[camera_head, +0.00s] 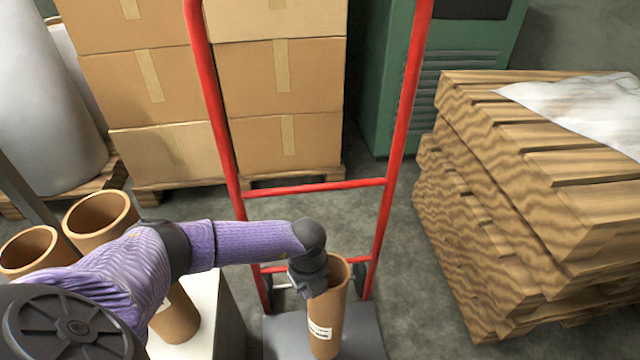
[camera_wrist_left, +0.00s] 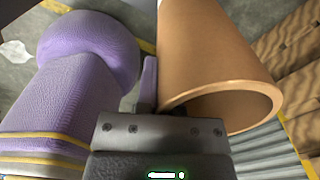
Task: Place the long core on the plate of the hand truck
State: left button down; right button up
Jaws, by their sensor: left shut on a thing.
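The long core is a brown cardboard tube (camera_head: 326,318) with a white label, upright over the grey plate (camera_head: 365,335) of the red hand truck (camera_head: 393,150). My left gripper (camera_head: 316,284) is shut on the rim of the core at its upper left side. In the left wrist view the core (camera_wrist_left: 215,55) shows its open end, with the gripper (camera_wrist_left: 155,100) at its wall. My right gripper is not in view.
Two other brown cores (camera_head: 100,218) (camera_head: 30,250) stand at the left near a white block (camera_head: 215,310). Stacked cartons (camera_head: 285,75) stand behind the hand truck. Wooden pallets (camera_head: 520,190) are piled at the right, with bare floor (camera_head: 425,290) between.

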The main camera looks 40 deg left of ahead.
aim_at(310, 306)
pick_arm(q)
notch_tip(310, 306, down, 7)
jog(key=b, duration=0.4)
jog(key=shift+s+f, duration=0.1)
jog(key=shift+f, duration=0.1)
jog(key=shift+r, duration=0.3)
jog(key=c, duration=1.2)
grip_release()
jog(key=shift+f, duration=0.2)
jog(key=o, duration=0.4)
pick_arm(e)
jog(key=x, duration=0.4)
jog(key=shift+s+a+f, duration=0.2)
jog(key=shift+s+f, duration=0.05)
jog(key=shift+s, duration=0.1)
pick_arm(q)
jog(key=shift+r, duration=0.1)
